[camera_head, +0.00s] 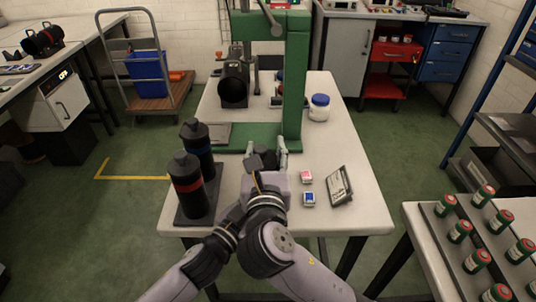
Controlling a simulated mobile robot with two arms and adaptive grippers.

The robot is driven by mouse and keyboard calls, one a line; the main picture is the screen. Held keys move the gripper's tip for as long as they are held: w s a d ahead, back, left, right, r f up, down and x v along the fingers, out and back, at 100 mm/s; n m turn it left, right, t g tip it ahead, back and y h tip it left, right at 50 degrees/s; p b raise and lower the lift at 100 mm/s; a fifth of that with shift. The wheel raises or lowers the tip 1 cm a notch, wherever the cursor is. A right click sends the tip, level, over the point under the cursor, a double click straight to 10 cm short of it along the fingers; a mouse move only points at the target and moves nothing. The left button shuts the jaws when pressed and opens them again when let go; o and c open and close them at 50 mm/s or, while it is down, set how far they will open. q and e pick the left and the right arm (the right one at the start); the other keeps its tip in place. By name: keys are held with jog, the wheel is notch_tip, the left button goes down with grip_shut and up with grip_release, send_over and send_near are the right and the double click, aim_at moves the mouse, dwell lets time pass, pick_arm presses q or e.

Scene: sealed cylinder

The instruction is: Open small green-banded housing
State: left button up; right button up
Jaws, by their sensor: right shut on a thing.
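My right gripper (268,158) is over the middle of the near table, just in front of the green press frame. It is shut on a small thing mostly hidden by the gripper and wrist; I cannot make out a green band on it. My left arm comes in from the lower left and runs behind the right wrist; its gripper is hidden. Two black cylindrical housings stand upright on a dark tray (184,217) left of the right gripper: a red-banded one (187,195) in front and a blue-banded one (198,150) behind.
The green press frame (293,85) stands behind the gripper. A blue-lidded jar (319,108) stands right of it. Several green-and-red cylinders (460,231) stand on the right table.

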aim_at(267, 158)
pick_arm(q)
jog(key=shift+w+a, duration=0.1)
pick_arm(e)
jog(key=shift+d+r, duration=0.2)
jog(key=shift+r, duration=0.2)
jog(key=shift+r, duration=0.1)
pick_arm(q)
jog(key=shift+a, duration=0.1)
pick_arm(e)
jog(key=shift+r, duration=1.9)
pick_arm(q)
jog(key=o, duration=1.8)
jog(key=v, duration=1.2)
pick_arm(e)
jog(key=shift+f, duration=0.1)
